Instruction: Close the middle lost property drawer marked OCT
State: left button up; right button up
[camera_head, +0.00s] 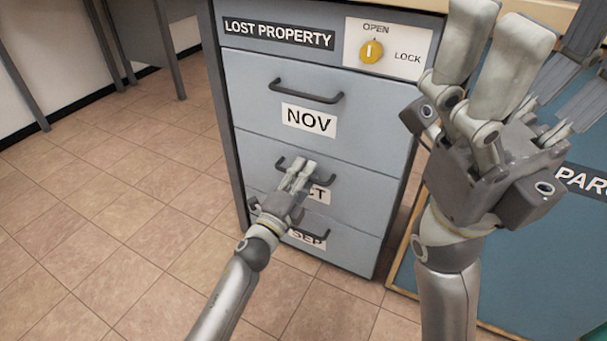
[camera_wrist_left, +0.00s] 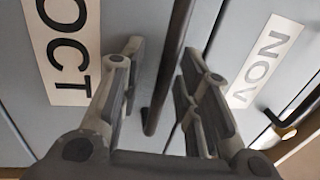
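The middle drawer marked OCT (camera_head: 345,188) is in the grey-blue lost property cabinet, between NOV and the lowest drawer. Its front looks nearly in line with the others; I cannot tell how far out it stands. My left gripper (camera_head: 298,174) is in front of it and hides part of its label and dark handle (camera_head: 284,163). In the left wrist view the OCT label (camera_wrist_left: 72,50) is at left, and a dark bar (camera_wrist_left: 165,75) runs between the parted fingers (camera_wrist_left: 163,65), not visibly clamped. My right gripper (camera_head: 492,50) is raised, fingers up and apart, empty.
The NOV drawer (camera_head: 260,95) is above and a lower drawer (camera_head: 345,245) below. A yellow knob (camera_head: 371,51) with OPEN and LOCK marks is on top. A blue board (camera_head: 545,270) stands at right. Tiled floor (camera_head: 110,200) at left is clear.

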pick_arm(q)
jog(key=v, duration=1.2)
